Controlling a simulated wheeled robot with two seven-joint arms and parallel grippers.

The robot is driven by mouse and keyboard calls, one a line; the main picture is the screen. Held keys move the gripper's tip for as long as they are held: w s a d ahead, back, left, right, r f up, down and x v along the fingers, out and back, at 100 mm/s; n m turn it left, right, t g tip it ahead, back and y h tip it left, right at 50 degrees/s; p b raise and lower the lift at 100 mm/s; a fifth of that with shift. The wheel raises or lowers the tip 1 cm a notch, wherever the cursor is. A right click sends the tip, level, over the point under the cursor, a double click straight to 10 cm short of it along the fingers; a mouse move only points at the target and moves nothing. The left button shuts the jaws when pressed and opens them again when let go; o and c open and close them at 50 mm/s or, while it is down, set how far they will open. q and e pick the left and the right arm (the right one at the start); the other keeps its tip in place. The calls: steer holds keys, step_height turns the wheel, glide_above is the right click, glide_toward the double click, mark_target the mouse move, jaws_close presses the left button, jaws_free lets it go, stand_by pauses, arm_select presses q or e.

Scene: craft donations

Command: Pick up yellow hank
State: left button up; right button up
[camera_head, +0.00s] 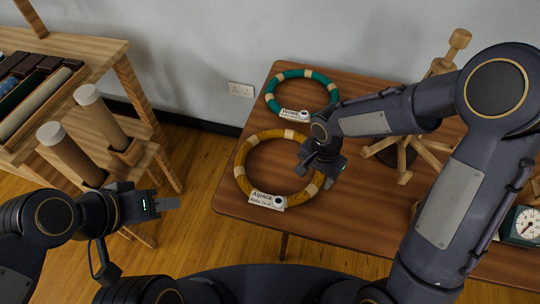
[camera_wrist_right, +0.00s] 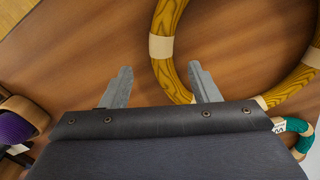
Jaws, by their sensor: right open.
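The yellow hank (camera_head: 241,163), a ring with pale bands and a white label reading Alpaca, lies flat on the brown table (camera_head: 360,225). In the right wrist view the yellow hank (camera_wrist_right: 172,77) passes behind the right-hand finger; contact cannot be told. Part of the ring is hidden by this gripper. My left gripper (camera_head: 166,204) is off the table to the left, with nothing visible in it; its jaw gap cannot be made out.
A green hank (camera_head: 271,94) with a label lies behind the yellow one; it also shows in the wrist view (camera_wrist_right: 301,143). A wooden stand (camera_head: 404,160) is on the right, with a dial scale (camera_head: 525,226) nearer. A wooden rack (camera_head: 108,50) stands left, beyond a floor gap.

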mark_target(312, 186)
steer(key=f, duration=0.6)
steer(key=shift+a+f, duration=0.2)
steer(key=shift+f, duration=0.05)
steer(key=c, duration=1)
